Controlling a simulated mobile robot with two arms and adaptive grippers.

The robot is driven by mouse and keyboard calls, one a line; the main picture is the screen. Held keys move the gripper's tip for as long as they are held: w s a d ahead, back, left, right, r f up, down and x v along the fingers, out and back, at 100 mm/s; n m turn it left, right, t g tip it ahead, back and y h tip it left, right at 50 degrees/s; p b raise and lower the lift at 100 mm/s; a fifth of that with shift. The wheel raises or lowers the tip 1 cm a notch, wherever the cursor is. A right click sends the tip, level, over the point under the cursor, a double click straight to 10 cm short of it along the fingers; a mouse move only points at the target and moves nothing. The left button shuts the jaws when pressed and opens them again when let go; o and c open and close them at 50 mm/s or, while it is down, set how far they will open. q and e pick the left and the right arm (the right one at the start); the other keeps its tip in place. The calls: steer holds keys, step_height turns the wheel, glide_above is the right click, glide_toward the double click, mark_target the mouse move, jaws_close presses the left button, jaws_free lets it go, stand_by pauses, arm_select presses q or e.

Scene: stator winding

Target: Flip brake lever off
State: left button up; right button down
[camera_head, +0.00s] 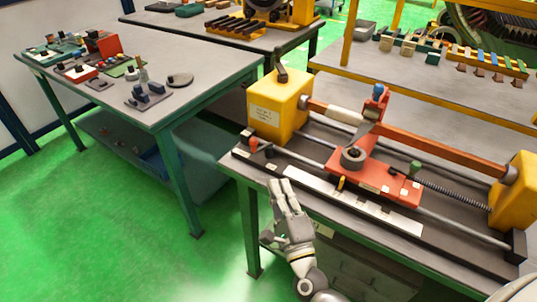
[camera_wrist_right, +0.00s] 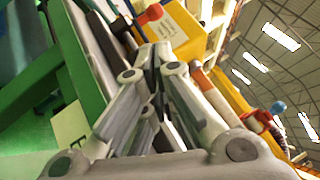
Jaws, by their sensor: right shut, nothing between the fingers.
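The yellow headstock (camera_head: 272,112) of the winding machine stands at the left end of its bench. A short lever with a red-orange knob (camera_head: 253,144) sits at its front left foot; I cannot tell for sure that it is the brake lever. The knob also shows at the top of the right wrist view (camera_wrist_right: 150,14), beyond the fingertips. My left gripper is out of view.
A red carriage (camera_head: 375,178) with a blue-knobbed post (camera_head: 377,95) sits on the rails, with a white strip (camera_head: 345,200) along the front. A green-legged table (camera_head: 205,75) with parts stands at left. Green floor is clear between the benches.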

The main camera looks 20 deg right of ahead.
steer(key=p, duration=0.2)
glide_toward(262, 148)
steer(key=w+r, duration=0.1)
steer(key=w, duration=0.1)
steer(key=w+d+r, duration=0.1)
steer(key=w+r, duration=0.1)
steer(key=shift+r, duration=0.15)
steer(key=shift+x, duration=0.8)
